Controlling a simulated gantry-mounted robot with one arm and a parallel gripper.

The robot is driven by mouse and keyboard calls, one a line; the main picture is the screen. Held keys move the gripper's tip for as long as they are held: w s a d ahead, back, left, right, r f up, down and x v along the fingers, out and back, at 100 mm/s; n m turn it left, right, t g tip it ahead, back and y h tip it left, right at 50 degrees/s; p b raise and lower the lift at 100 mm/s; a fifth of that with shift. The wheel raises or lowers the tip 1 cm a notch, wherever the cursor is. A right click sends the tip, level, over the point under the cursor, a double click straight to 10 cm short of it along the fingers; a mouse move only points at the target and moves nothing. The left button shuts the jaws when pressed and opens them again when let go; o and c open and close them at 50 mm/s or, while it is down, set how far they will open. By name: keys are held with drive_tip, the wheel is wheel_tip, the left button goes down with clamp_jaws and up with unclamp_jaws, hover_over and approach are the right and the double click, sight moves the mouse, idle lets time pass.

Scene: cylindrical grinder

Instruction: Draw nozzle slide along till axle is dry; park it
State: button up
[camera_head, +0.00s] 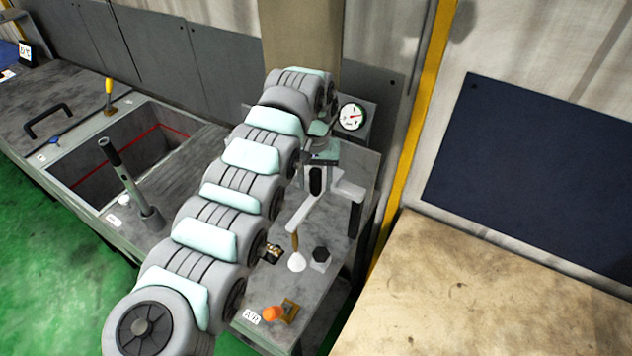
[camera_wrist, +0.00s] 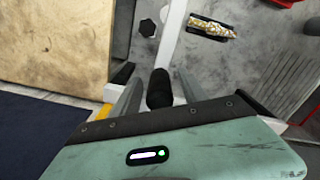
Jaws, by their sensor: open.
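My gripper (camera_head: 328,186) hangs at the end of my arm over the grey machine top. In the wrist view its two fingers (camera_wrist: 158,88) stand apart. A black, rounded grip (camera_wrist: 158,90) shows between them, with a gap visible at least on the right side. The grip sits at the near end of a pale bar (camera_wrist: 172,35). In the head view the black grip (camera_head: 316,180) and pale bar (camera_head: 308,208) show beneath my wrist. I take these for the nozzle slide but cannot be sure. I cannot make out the axle or whether it is wet.
A white ball knob (camera_head: 296,262), a black hexagonal knob (camera_head: 321,254) and an orange knob (camera_head: 272,314) by an "AIR" label stand nearby. A gauge (camera_head: 352,116) is behind. Left are an open pit (camera_head: 100,182) and a black-topped lever (camera_head: 122,170). A wooden surface (camera_head: 480,300) lies right.

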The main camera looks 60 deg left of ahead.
drive_tip(key=shift+f, duration=0.8)
drive_tip(key=shift+c, duration=0.4)
clamp_jaws()
idle(0.5)
